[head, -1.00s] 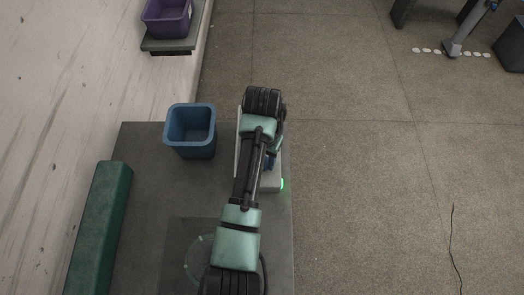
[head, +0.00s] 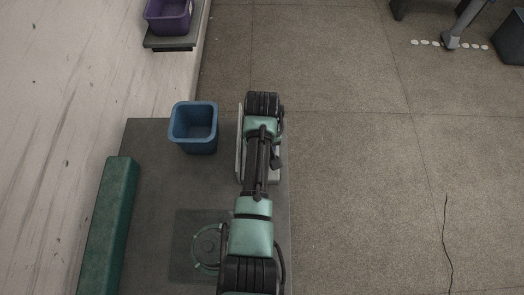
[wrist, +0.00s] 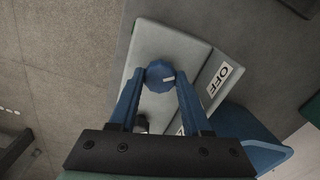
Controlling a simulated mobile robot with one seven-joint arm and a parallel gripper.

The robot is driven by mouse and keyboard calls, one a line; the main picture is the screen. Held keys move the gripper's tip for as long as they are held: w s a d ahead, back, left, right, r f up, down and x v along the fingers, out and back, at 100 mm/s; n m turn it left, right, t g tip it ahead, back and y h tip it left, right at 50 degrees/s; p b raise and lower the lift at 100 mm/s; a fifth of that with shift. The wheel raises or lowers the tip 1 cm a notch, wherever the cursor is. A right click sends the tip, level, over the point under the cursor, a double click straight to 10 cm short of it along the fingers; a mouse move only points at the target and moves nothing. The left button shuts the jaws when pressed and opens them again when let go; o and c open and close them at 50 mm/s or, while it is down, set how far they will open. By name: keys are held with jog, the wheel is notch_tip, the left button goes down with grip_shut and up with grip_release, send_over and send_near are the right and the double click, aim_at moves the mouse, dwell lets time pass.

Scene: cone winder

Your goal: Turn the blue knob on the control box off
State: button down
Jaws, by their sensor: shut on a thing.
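The light grey control box (wrist: 155,45) fills the middle of the wrist view. In the head view only its edges (head: 273,179) show beside my arm. The blue knob (wrist: 157,70) is round, with a white mark pointing right, roughly toward the OFF label (wrist: 218,79) on the box's side strip. My gripper (wrist: 160,78) is shut on the knob, one blue finger on either side. A second label is mostly hidden behind the right finger. In the head view my arm hides the knob and the gripper. No green light shows on the box.
The box is on a dark grey table (head: 148,145) near its right edge. A blue bin (head: 194,127) stands close to its left. A long green block (head: 108,220) lies at the table's left. A purple bin (head: 168,16) is farther back. Open floor lies to the right.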

jog(key=shift+w, duration=0.1)
dwell(0.4)
jog(key=shift+c, duration=1.8)
grip_release()
jog(key=shift+r, duration=0.1)
notch_tip(320, 180, up, 13)
